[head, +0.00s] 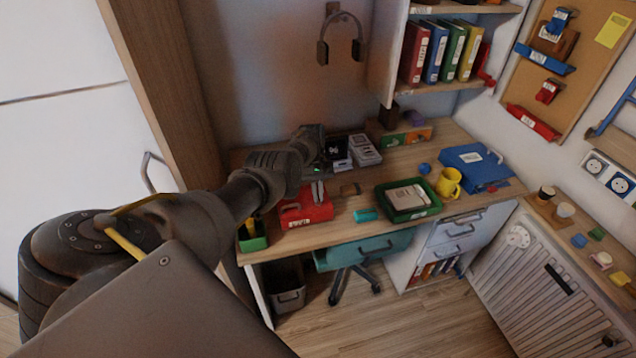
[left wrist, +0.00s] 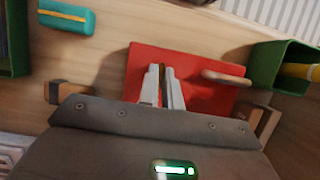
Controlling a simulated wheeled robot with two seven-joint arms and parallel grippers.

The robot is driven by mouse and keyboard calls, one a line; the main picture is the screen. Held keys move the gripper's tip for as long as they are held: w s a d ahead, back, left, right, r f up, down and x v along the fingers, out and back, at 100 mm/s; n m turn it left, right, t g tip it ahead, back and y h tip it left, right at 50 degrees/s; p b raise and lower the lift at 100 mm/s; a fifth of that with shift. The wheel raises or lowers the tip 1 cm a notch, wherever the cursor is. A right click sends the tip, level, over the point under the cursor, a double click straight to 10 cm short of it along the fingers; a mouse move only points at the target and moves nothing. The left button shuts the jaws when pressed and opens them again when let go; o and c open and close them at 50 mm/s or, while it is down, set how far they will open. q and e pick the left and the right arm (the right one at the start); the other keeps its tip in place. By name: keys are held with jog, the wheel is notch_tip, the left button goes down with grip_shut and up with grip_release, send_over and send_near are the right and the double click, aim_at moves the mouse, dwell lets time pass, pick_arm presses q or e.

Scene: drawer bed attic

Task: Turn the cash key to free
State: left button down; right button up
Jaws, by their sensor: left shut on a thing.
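The red cash box (head: 300,213) lies on the desk near its front left, with a handle on it. It also shows in the left wrist view (left wrist: 213,98). My left gripper (head: 318,190) points down at the box. In the left wrist view its two pale fingers (left wrist: 163,85) are close together over the box's top. They are shut on a thin, dark yellowish piece, which looks like the cash key (left wrist: 162,72). The fingers hide most of it, so its turn angle cannot be told. My right gripper is in neither view.
A green pen pot (head: 253,240) stands left of the box. A teal block (head: 366,214) and a green tray (head: 408,200) lie to the right. A yellow mug (head: 448,182) and a blue box (head: 473,166) stand farther right. Dark and grey items stand behind.

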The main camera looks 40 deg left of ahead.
pick_arm(q)
jog(key=c, duration=1.6)
grip_release()
jog(key=b+v, duration=0.1)
jog(key=v, duration=0.9)
jog(key=shift+a+r, duration=0.15)
jog(key=shift+r, duration=0.2)
